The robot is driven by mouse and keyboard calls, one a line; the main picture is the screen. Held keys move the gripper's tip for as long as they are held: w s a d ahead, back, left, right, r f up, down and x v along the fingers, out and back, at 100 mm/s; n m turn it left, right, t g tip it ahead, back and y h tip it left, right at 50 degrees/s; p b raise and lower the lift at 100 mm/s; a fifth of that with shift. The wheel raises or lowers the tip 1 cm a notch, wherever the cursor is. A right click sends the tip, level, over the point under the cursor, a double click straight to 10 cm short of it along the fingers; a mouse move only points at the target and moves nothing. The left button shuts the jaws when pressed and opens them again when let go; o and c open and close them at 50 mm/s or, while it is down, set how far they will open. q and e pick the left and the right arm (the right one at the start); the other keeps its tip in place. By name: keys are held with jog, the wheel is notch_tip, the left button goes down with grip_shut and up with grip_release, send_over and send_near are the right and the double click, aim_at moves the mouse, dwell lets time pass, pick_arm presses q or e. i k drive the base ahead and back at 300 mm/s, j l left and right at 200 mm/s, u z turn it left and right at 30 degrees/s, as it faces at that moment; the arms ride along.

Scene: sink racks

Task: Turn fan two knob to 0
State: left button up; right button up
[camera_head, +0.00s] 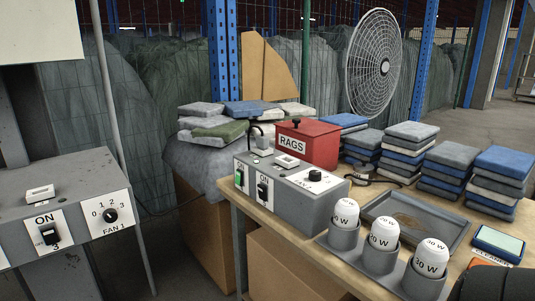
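A grey control box (290,192) stands on the table, with a black knob (315,174) on a white dial plate on its top. The numbers and pointer there are too small to read, so I cannot tell its setting or whether it is the fan two knob. On the left, another grey box (70,185) carries a black knob (110,214) on a plate marked 0 to 3 and "FAN 1". Neither gripper shows; a dark rounded shape at the bottom right corner may be part of my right arm.
A red RAGS box (310,143) stands behind the control box. White bulbs in grey cups (380,257), a tray (416,222) and stacked cloths (498,172) fill the table to its right. A round fan (373,63) stands behind. A floor gap separates the two boxes.

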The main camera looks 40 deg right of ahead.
aim_at(313, 175)
jog(key=i+u, duration=0.3)
jog(key=i, duration=1.25)
jog(key=i+z, duration=0.1)
jog(key=z, duration=1.6)
